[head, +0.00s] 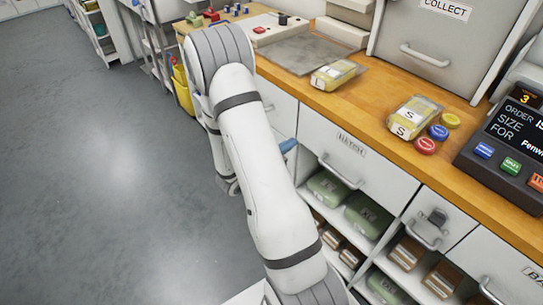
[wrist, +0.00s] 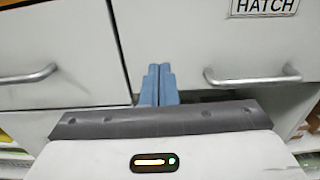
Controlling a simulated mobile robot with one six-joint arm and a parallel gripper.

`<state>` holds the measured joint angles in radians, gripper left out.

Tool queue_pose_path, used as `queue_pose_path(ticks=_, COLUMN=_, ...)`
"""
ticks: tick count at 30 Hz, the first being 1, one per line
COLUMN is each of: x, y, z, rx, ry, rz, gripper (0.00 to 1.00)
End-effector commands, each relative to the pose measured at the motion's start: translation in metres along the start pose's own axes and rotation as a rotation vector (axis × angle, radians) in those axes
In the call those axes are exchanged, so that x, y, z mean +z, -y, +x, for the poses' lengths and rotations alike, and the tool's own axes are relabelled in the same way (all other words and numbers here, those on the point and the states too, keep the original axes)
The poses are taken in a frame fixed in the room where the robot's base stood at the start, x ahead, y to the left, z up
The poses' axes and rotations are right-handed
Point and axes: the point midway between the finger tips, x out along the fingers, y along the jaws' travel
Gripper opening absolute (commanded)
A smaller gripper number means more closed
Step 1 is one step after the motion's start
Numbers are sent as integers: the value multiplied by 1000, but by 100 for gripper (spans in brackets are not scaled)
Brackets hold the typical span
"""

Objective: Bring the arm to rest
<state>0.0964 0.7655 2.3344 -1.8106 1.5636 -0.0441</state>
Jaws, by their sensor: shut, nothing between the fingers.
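My arm (head: 255,150) rises from the bottom of the head view and bends over near the counter's left part. My gripper (wrist: 159,70) shows in the wrist view with its two blue fingers side by side, shut and empty. In the head view only a blue bit of my gripper (head: 288,146) shows past the arm; the rest is hidden. The fingers point toward the white cabinet fronts (wrist: 195,35) below the counter. I cannot tell whether they touch.
The drawer labelled HATCH (head: 350,155) has a bar handle (wrist: 253,76); another handle (wrist: 28,75) is at left. On the wooden counter (head: 375,120) lie yellow packs marked S (head: 413,117), coloured discs (head: 438,132) and an order console (head: 505,150). Grey floor (head: 90,170) is clear at left.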

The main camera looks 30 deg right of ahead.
Motion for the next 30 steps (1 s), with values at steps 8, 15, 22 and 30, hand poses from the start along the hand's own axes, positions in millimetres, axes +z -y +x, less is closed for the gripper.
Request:
queue_pose_path(ticks=8, x=0, y=-1, z=-53, rx=5, ry=-1, rz=-1, gripper=0)
queue_pose_path(ticks=15, x=0, y=0, z=-72, rx=0, ry=-1, rz=-1, gripper=0)
queue_pose_path(ticks=22, x=1, y=1, z=-74, rx=-7, ry=-3, rz=2, gripper=0)
queue_pose_path(ticks=30, x=56, y=40, z=-74, rx=-236, ry=-112, rz=180, gripper=0)
